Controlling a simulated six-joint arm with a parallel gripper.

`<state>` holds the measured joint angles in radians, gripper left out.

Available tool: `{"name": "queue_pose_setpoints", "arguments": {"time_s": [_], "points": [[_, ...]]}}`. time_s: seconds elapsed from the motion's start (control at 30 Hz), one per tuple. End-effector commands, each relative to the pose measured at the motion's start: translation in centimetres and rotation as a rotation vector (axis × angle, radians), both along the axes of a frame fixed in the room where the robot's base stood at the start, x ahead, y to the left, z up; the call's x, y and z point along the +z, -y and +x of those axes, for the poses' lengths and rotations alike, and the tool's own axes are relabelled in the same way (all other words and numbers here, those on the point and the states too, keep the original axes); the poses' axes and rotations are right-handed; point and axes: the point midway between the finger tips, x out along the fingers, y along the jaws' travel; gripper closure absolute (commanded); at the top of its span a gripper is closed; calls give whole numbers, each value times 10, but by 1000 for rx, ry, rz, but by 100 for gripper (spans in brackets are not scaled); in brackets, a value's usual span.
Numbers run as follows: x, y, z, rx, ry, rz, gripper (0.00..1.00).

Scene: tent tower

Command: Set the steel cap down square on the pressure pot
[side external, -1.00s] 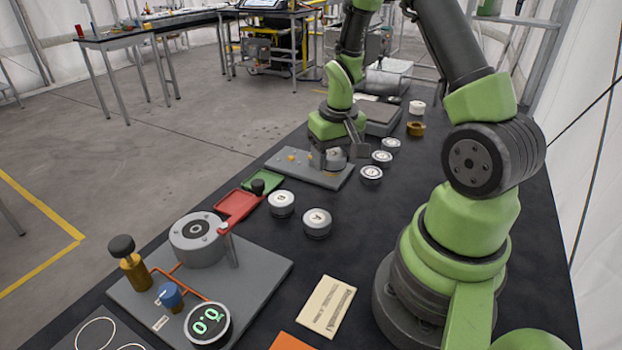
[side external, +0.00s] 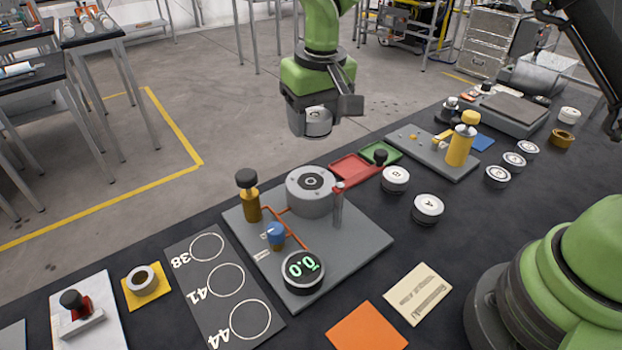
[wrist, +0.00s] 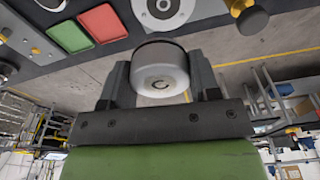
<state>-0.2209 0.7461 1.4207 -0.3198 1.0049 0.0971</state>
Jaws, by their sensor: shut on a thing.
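My gripper (side external: 322,108) is shut on the steel cap (side external: 313,124) and holds it in the air, above and a little beyond the pressure pot. In the wrist view, the cap (wrist: 160,72), a pale round piece marked C, sits between the two dark fingers (wrist: 161,80). The pressure pot (side external: 309,203) is a grey cylinder with a dark ring on top, standing on a grey plate (side external: 350,246). Its top shows in part at the upper edge of the wrist view (wrist: 163,18). The cap and pot are clearly apart.
A thin post (side external: 338,205) stands close by the pot's right. A brass cylinder with a black knob (side external: 249,198), blue knob (side external: 275,236) and gauge reading 0.0 (side external: 303,270) share its plate. Red (side external: 355,169) and green (side external: 381,153) trays lie behind; caps B (side external: 395,179) and A (side external: 428,208) stand right.

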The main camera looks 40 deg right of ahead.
Motion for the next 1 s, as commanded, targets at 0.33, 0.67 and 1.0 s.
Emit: {"name": "queue_pose_setpoints", "arguments": {"time_s": [0.33,0.67,1.0], "points": [[-52,-8,0,11,-5,0,76],[-93,-8,0,11,-3,0,76],[-98,-8,0,10,0,2,76]]}}
